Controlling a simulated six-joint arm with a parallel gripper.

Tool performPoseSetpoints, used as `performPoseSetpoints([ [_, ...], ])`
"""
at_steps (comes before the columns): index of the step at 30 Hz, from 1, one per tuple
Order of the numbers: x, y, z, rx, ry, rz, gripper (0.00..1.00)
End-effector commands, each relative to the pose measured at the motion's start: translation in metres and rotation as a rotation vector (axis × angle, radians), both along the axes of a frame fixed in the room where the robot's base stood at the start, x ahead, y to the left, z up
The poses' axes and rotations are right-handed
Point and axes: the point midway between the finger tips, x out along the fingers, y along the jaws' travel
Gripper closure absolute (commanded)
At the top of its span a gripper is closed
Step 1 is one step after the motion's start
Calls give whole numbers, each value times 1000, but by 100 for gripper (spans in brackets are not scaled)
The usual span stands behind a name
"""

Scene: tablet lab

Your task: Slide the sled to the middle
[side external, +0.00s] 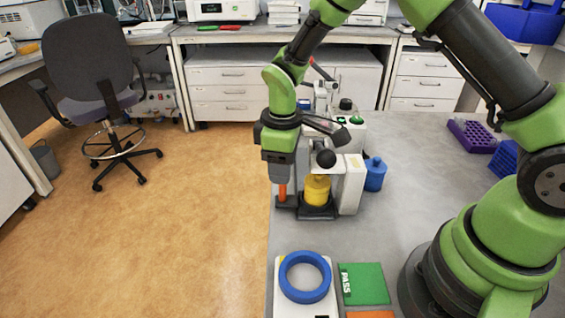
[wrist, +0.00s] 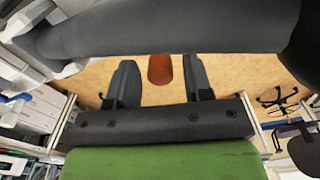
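My gripper (side external: 280,183) points down over an upright orange peg (side external: 283,192) on a small dark block (side external: 287,203) at the table's left edge. I take this block, with its peg, for the sled. In the wrist view the peg (wrist: 161,70) stands between my two fingers (wrist: 160,80), with a gap on each side, so the gripper is open and not clamped on it. The block lies just left of the dark base (side external: 318,213) of the white press (side external: 352,185). A yellow cylinder (side external: 317,190) stands on that base. My gripper hides the peg's top in the side view.
A black ball knob (side external: 325,158) on the press is close right of my gripper. A blue jar (side external: 374,175) stands right of the press. A blue ring (side external: 304,277) on a white device and a green PASS pad (side external: 365,285) lie in front. The table centre is clear.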

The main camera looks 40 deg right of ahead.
Motion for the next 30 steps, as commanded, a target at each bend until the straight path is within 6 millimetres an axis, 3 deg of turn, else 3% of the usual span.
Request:
performPoseSetpoints([
  [1,0,0,0,0,0,0,66],
  [6,0,0,0,0,0,0,100],
  [11,2,-2,0,1,-1,-1,100],
  [22,49,-46,0,2,-3,-2,100],
  [30,61,-59,0,4,-2,1,100],
])
